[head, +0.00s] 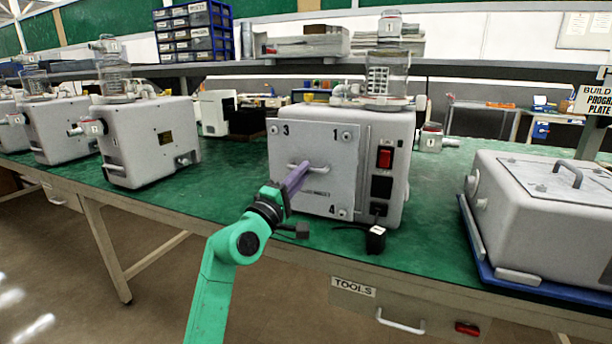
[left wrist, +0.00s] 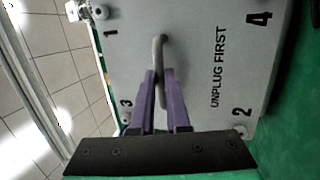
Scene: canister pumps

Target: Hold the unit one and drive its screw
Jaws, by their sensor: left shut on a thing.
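A grey pump unit (head: 393,135) with a glass canister on top stands in the middle of the green bench. Its front panel (head: 325,155) has corner screws by the numbers 3, 1 and 4; the number 2 corner is hidden behind my gripper in the head view. The screw by 1 (head: 346,136) looks seated. My left gripper (head: 298,176) has purple fingers shut on the panel's handle (head: 306,165). In the left wrist view the handle (left wrist: 160,50) runs between the fingers (left wrist: 163,85); the panel (left wrist: 195,60) reads "UNPLUG FIRST". My right gripper is out of view.
A black plug (head: 376,240) with a white label lies at the bench's front edge. A unit in a blue tray (head: 540,289) stands at right, and other grey units (head: 150,140) at left. Open bench lies left of the middle unit.

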